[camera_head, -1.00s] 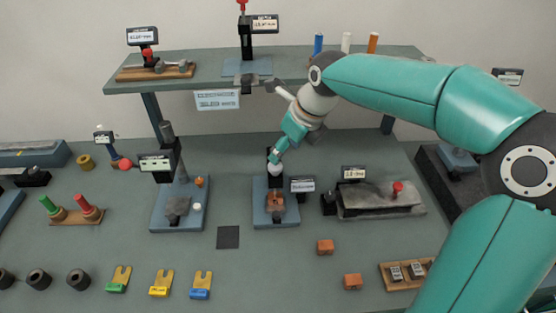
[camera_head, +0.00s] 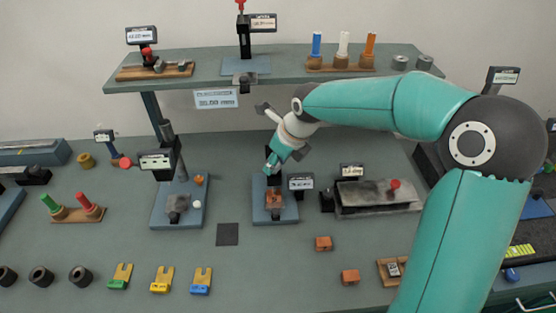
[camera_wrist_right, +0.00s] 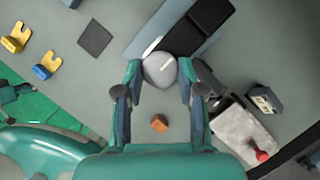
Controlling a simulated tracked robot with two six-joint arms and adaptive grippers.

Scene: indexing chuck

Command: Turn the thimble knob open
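The thimble knob (camera_wrist_right: 160,69) is a round grey disc with a white line across its face, in the upper middle of the right wrist view. Its blue base and black column (camera_wrist_right: 200,25) lie beyond it. My right gripper (camera_wrist_right: 160,76) has a finger on each side of the knob, and both pads appear to meet its edges. In the head view the right gripper (camera_head: 270,168) is at the top of the small blue-based stand (camera_head: 268,215), and it covers the knob there. My left gripper is not in view.
A small display (camera_head: 301,182) stands just right of the stand. A grey plate block with a red knob (camera_head: 375,197) is farther right. Another blue-based stand (camera_head: 163,218) is to the left. The shelf (camera_head: 290,83) is behind and above. A brown block (camera_head: 323,243) lies in front.

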